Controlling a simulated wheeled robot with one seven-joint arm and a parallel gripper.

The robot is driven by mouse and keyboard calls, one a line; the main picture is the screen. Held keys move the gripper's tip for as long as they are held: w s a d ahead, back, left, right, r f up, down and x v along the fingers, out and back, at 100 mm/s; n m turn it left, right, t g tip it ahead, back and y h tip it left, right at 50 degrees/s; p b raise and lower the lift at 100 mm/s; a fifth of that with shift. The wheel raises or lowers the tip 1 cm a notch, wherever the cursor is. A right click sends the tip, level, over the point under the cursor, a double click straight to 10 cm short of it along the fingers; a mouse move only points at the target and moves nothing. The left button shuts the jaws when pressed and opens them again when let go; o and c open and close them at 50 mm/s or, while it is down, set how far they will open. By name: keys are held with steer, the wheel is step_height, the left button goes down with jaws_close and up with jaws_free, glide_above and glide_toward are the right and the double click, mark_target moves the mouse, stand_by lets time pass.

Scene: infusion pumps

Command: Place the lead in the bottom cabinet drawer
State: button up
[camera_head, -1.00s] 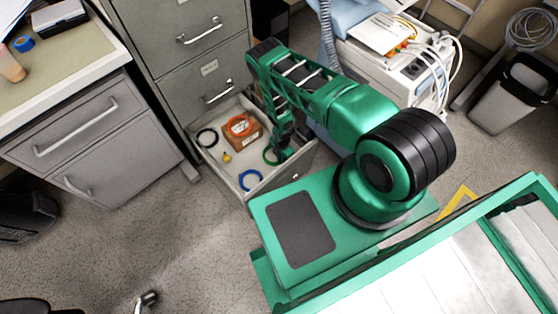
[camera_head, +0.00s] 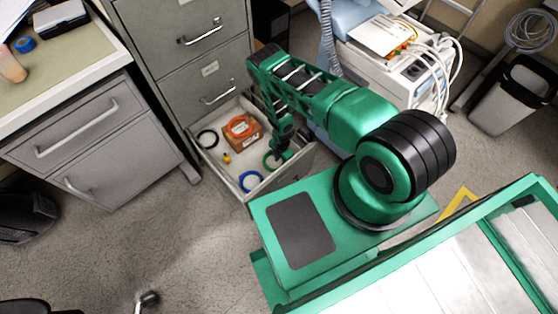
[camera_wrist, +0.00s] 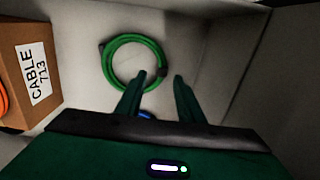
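The bottom cabinet drawer (camera_head: 238,191) is pulled open. A green coiled lead (camera_wrist: 112,79) lies on the drawer floor in the wrist view; in the head view this green ring (camera_head: 267,161) is partly behind my gripper. My gripper (camera_head: 280,157) is down inside the drawer. In the wrist view my gripper (camera_wrist: 160,80) has its two fingers apart with nothing between them. The lead lies just beyond and to the left of the fingertips, and its lower right edge is close to the left finger.
The drawer also holds a cardboard box (camera_head: 242,138) labelled CABLE 713 with an orange coil (camera_head: 240,125) on top, a black coil (camera_head: 207,138), a blue coil (camera_head: 250,181) and a small yellow item (camera_head: 227,158). The drawer walls stand close around my gripper.

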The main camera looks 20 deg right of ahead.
steer(key=w+d+r+m, duration=0.2)
steer(key=w+r, duration=0.1)
steer(key=r, duration=0.9)
steer(key=w+d+r+m, duration=0.2)
steer(key=r, duration=1)
steer(key=w+d+r+m, duration=0.3)
steer(key=r, duration=0.9)
steer(key=s+d+r+m+h, duration=0.1)
steer(key=s+d+r+m, duration=0.15)
steer(key=r, duration=0.85)
steer(key=s+d+r+m, duration=0.2)
steer(key=d+r+m, duration=0.15)
steer(key=r, duration=0.75)
steer(key=s+d+r+m, duration=0.3)
steer(key=s+r+m, duration=0.4)
steer(key=s+r, duration=0.75)
steer(key=s+a+r+m, duration=0.1)
steer(key=s+r+m, duration=0.3)
steer(key=s, duration=0.4)
steer(key=s+a+r+m+y, duration=0.1)
steer(key=s+r+m, duration=0.3)
steer(key=s, duration=0.5)
steer(key=shift+a+r, duration=0.3)
steer(key=shift+a, duration=0.4)
